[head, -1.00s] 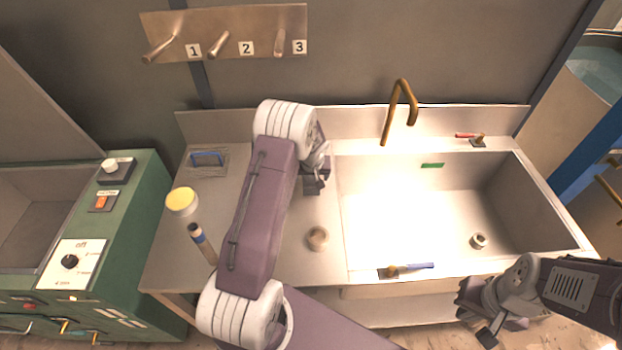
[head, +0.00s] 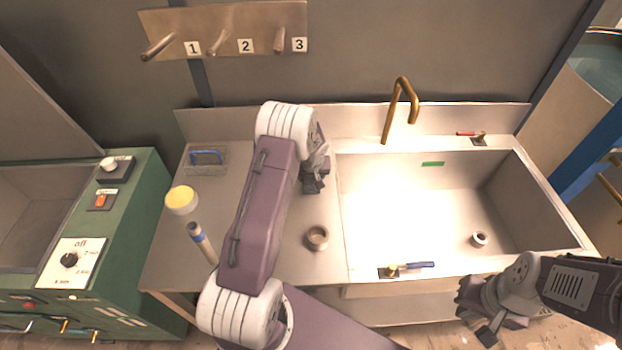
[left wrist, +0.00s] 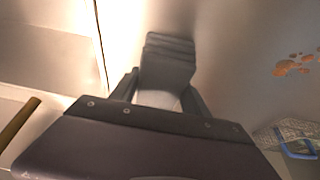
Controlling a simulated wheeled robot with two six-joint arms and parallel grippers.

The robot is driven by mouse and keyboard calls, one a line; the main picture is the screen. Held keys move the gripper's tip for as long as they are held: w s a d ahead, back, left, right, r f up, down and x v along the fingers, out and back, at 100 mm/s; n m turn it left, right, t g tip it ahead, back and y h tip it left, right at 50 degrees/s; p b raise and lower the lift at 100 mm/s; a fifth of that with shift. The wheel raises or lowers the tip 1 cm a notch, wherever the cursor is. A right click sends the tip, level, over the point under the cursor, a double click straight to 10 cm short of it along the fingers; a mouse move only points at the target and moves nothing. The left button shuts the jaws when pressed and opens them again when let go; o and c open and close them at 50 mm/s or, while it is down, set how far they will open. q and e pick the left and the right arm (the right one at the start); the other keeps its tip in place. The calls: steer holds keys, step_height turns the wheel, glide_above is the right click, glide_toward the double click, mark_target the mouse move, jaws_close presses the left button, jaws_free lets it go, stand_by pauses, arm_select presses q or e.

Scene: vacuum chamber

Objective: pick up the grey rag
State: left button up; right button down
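My left gripper (head: 314,183) hangs over the counter just left of the sink, pointing down. In the left wrist view a grey, layered shape (left wrist: 169,55) lies between and beyond its two finger parts; it may be the folded grey rag, but I cannot tell it surely from the fingertips. Whether the fingers grip it is also unclear. No rag stands out in the head view, where my left arm hides part of the counter. My right gripper (head: 474,313) is at the lower right, in front of the sink, fingers apart and empty.
The sink (head: 372,215) has a brass tap (head: 402,92) behind it. A blue-handled item (head: 418,266) lies on the sink's front rim.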

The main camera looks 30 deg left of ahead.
arm_select(q)
steer(key=shift+r, duration=0.3)
steer(key=r, duration=0.4)
steer(key=shift+w+d, duration=0.1)
steer(key=shift+d, duration=0.3)
steer(key=d+r+b, duration=0.3)
steer(key=d+r, duration=0.3)
steer(key=d, duration=0.5)
steer(key=shift+r, duration=0.35)
steer(key=o, duration=0.4)
steer(key=shift+c, duration=1.1)
